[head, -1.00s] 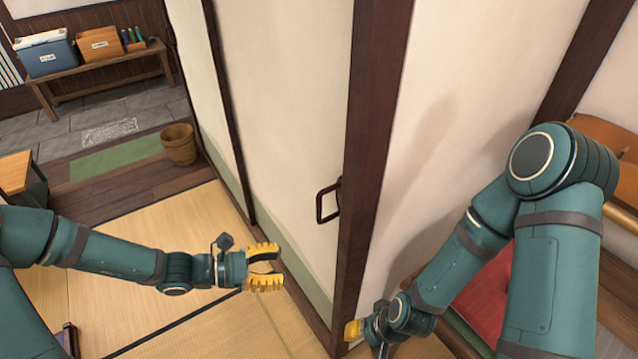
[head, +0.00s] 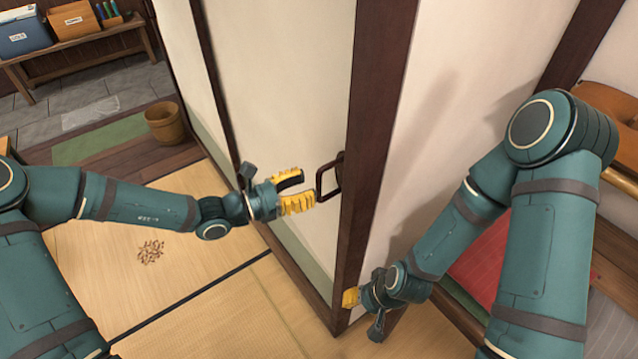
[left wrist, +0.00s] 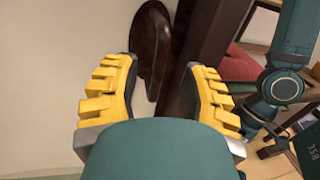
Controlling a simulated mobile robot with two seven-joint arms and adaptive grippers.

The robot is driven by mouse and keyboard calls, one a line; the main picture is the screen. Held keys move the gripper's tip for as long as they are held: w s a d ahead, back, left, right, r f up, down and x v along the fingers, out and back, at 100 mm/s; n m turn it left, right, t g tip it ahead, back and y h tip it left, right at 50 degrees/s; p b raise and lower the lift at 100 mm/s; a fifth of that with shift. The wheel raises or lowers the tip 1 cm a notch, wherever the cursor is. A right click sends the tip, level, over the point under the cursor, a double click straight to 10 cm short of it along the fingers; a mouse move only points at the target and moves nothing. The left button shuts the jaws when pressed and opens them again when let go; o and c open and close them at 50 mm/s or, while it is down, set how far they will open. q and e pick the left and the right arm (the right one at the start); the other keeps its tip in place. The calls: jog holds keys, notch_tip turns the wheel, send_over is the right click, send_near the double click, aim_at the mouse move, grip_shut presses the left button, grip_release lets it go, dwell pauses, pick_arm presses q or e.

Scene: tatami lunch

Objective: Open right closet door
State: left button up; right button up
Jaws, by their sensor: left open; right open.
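The closet door (head: 282,95) is a pale panel in a dark wood frame and looks shut. Its dark handle (head: 329,177) is a loop close to the dark corner post (head: 375,120). In the left wrist view the handle (left wrist: 151,45) stands ahead, beyond the fingertips and between them. My left gripper (head: 308,188) is open, with its yellow fingers just left of the handle; it also shows in the left wrist view (left wrist: 160,85). Whether a finger touches the handle I cannot tell. My right gripper (head: 350,298) is low by the post's foot, partly hidden by its wrist.
Tatami mats (head: 180,290) cover the floor at left. A wooden bucket (head: 164,124) stands near a green mat (head: 110,138). A bench (head: 90,50) at the back left holds boxes. A red cushion (head: 485,262) lies at right, near my right arm.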

aim_at(319, 197)
pick_arm(q)
jog(key=shift+x, duration=1.95)
grip_shut()
